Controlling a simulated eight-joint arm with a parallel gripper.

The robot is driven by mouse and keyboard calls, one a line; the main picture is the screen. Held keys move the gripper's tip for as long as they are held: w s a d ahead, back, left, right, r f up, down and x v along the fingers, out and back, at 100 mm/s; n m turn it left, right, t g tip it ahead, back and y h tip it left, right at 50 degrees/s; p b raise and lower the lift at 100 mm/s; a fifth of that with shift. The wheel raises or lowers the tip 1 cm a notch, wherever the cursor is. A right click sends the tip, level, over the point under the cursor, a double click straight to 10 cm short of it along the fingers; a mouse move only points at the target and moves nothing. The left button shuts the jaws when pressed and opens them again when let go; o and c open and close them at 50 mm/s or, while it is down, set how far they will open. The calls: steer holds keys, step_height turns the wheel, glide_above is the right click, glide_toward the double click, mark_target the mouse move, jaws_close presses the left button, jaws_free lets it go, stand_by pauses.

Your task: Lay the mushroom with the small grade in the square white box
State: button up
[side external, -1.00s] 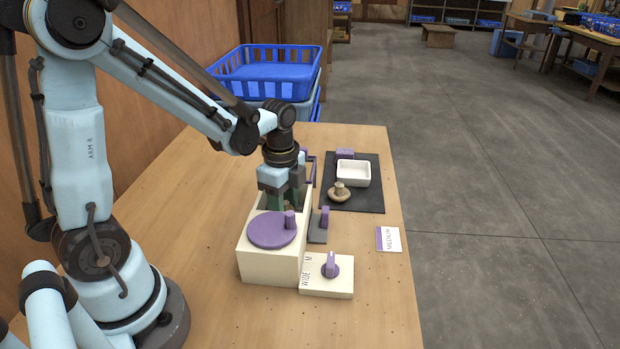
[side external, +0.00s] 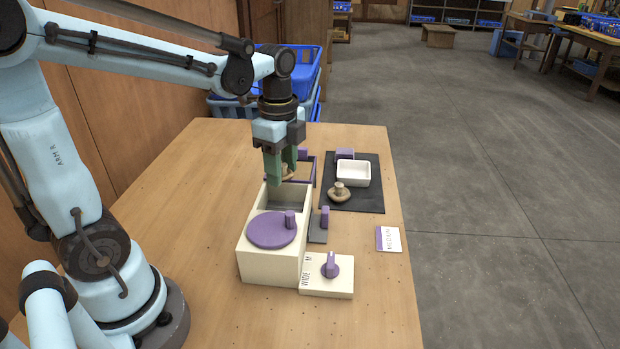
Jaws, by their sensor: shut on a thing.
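My gripper (side external: 283,173) has green fingers and is shut on a tan-brown mushroom (side external: 288,172), held in the air over the far end of the cream bin. The fingers hide part of this mushroom. The square white box (side external: 353,183) stands on a dark mat (side external: 367,204) to the right of my gripper and looks empty. Another brown mushroom (side external: 339,193) sits on the mat just in front of the box, stem up. A card (side external: 388,239) reading "MEDIUM" lies on the table to the right.
The cream bin (side external: 255,262) has an open compartment and a purple disc with a knob. A dial unit (side external: 340,289) marked "WIDE" and "M" adjoins it. A dark frame (side external: 314,172) stands behind the bin. A purple block (side external: 344,154) is behind the box.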

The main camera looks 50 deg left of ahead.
steer(key=shift+d+r, duration=0.15)
steer(key=shift+r, duration=0.3)
steer(key=d+r+n, duration=0.5)
steer(key=n, duration=0.8)
steer(key=a+f+m, duration=0.1)
steer(key=m, duration=0.3)
steer(key=a+f+m, duration=0.2)
steer(key=m, duration=0.2)
steer(key=a+f+m, duration=0.2)
steer(key=m, duration=0.3)
steer(key=shift+a, duration=0.15)
steer(key=shift+f, duration=0.1)
steer(key=shift+f, duration=4.75)
steer(key=shift+f, duration=0.25)
